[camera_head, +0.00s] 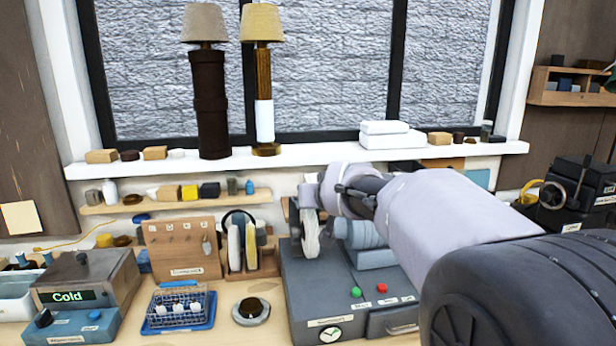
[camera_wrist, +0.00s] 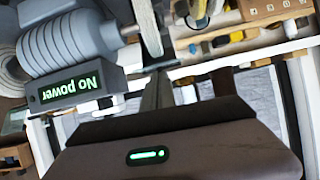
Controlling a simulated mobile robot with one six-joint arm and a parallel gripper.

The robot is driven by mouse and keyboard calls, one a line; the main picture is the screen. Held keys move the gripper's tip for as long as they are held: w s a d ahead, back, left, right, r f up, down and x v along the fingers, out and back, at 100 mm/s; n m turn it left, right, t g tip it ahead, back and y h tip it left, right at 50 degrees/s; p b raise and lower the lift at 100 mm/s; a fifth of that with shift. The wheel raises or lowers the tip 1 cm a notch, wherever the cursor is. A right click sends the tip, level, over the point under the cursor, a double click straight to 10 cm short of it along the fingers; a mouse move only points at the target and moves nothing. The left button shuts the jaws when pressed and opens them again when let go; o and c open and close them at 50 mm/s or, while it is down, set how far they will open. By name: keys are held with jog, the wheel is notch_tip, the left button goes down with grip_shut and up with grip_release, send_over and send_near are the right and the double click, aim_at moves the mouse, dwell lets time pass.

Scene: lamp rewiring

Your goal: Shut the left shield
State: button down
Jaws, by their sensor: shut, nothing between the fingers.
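The bench grinder (camera_head: 365,255) stands on a dark grey base with a green and a red button. Its left wheel (camera_head: 309,236) is pale and upright. The wrist view shows the grinder's ribbed motor (camera_wrist: 65,45) upside down, with a wheel edge (camera_wrist: 148,28) beside it. I cannot clearly pick out the left shield or tell its angle. My gripper (camera_wrist: 157,82) is shut and empty, close to the wheel in the wrist view. In the head view my wrist is above and right of the left wheel, and the fingertips cannot be made out.
The grinder's display (camera_wrist: 69,89) reads "No power". A key board (camera_head: 180,247) and a file rack (camera_head: 247,250) stand left of the grinder. Two lamps stand on the windowsill (camera_head: 300,157).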

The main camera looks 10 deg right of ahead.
jog(key=shift+s+f+b, duration=0.2)
jog(key=shift+f+b, duration=0.4)
jog(key=shift+s+f+b, duration=0.2)
jog(key=shift+f+b, duration=0.35)
jog(key=shift+f, duration=0.15)
